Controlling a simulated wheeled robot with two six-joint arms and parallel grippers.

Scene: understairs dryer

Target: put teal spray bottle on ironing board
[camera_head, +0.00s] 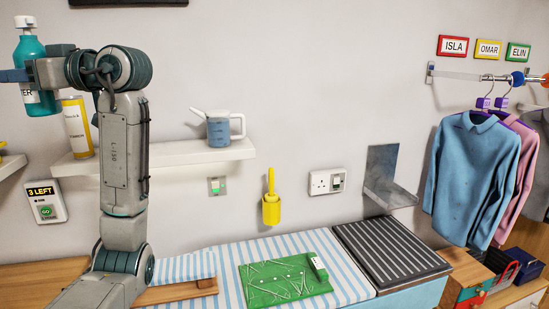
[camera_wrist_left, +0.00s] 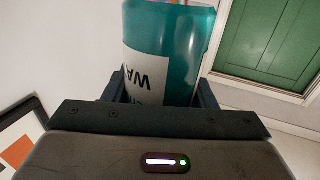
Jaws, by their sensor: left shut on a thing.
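The teal spray bottle (camera_head: 30,52) is at the upper left of the head view, upright, with a white cap and white label. My left gripper (camera_head: 22,76) is shut around its body and holds it in the air, above shelf height. In the left wrist view the bottle (camera_wrist_left: 180,45) sits between the two fingers, its label partly visible. The ironing board, with a blue-and-white striped cover (camera_head: 345,275), lies low in the head view, well below and to the right of the bottle. My left arm hides part of the view. My right gripper is not in view.
Clothes (camera_head: 465,175) hang at right.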

